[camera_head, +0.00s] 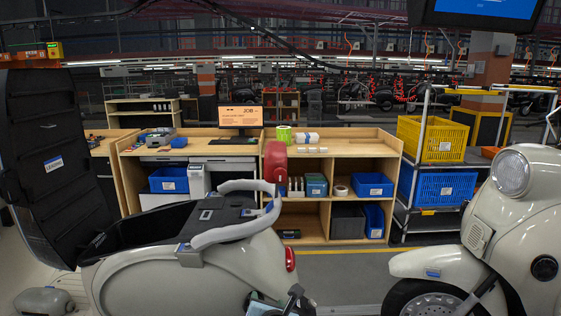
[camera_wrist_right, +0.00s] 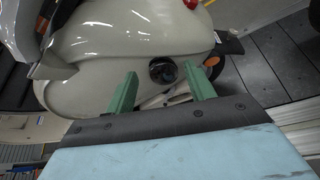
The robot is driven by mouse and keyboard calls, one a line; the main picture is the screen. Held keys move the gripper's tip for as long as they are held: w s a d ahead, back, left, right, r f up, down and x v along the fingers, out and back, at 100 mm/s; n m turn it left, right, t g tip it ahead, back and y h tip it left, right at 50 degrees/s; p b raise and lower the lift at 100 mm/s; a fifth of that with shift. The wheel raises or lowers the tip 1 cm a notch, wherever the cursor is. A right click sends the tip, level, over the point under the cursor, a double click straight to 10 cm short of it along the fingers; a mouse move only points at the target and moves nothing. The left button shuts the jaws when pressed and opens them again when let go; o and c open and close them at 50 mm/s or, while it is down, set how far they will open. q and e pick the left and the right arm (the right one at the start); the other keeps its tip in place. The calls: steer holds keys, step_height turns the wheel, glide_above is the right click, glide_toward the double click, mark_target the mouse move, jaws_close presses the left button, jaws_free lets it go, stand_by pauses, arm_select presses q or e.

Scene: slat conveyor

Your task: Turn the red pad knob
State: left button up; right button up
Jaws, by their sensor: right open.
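A red rounded pad (camera_head: 275,160) stands up at the rear of the near scooter (camera_head: 160,275), above the pale grab rail (camera_head: 235,232). I cannot make out a separate knob on it. My right gripper (camera_head: 266,303) is low at the bottom of the head view, beside the scooter's rear and well below the pad. In the right wrist view its two green fingers (camera_wrist_right: 160,70) are apart and empty. A dark round fitting (camera_wrist_right: 162,71) on the scooter's pale body shows between the fingertips; contact cannot be told. My left gripper is not in view.
A red tail light (camera_head: 290,259) is on the scooter's rear. Another scooter (camera_head: 520,225) stands at the right, with a floor gap between them. A wooden shelf unit (camera_head: 340,150) and a cart with yellow (camera_head: 432,139) and blue crates stand behind.

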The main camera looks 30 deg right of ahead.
step_height(320, 180, up, 17)
steer(key=d+n+t+h+p, duration=0.1)
steer(key=n+t+h+p, duration=0.1)
steer(key=n, duration=0.1)
steer(key=n+t+h+p, duration=0.1)
steer(key=n+h, duration=0.1)
steer(key=h, duration=0.1)
glide_toward(280, 175)
arm_select(q)
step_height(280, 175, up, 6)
steer(key=p, duration=0.1)
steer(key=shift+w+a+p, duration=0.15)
steer(key=shift+p, duration=0.25)
arm_select(e)
steer(key=x, duration=0.7)
steer(key=shift+w+d, duration=0.25)
steer(key=shift+w, duration=0.05)
steer(key=c, duration=1)
